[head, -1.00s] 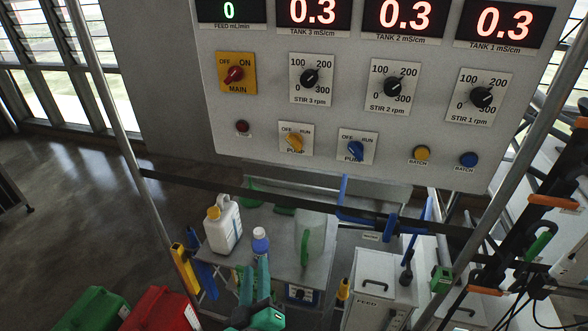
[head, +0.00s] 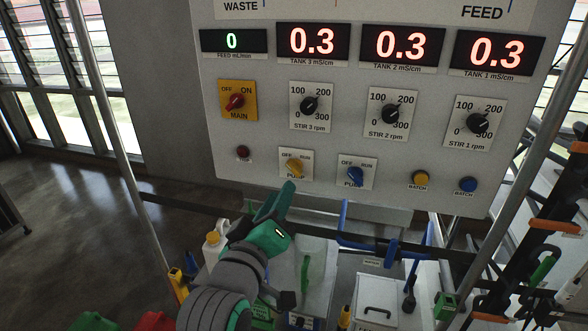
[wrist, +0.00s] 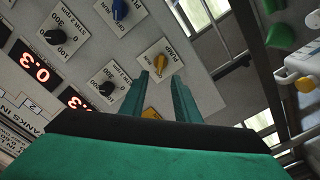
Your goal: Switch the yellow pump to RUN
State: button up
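The yellow pump knob (head: 294,168) sits on a white plate marked OFF and RUN, in the lower left part of the control panel. Its bar leans up and left, toward OFF. My gripper (head: 284,192) is just below and in front of it in the head view, fingers pointing up at the panel. In the wrist view the yellow knob (wrist: 161,64) is beyond the fingertips, about in line with the gap between them. My gripper (wrist: 159,82) is open and empty there, and no contact with the knob shows.
The blue pump knob (head: 355,175) is close on the right. A small red button (head: 242,152) is left, and the red main switch (head: 235,101) on its orange plate is above left. A dark rail (head: 405,247) crosses below the panel. The panel's displays (head: 313,41) are above.

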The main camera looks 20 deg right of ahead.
aim_at(293, 171)
jog(key=shift+x, duration=5.05)
grip_shut()
jog(key=shift+f, duration=0.1)
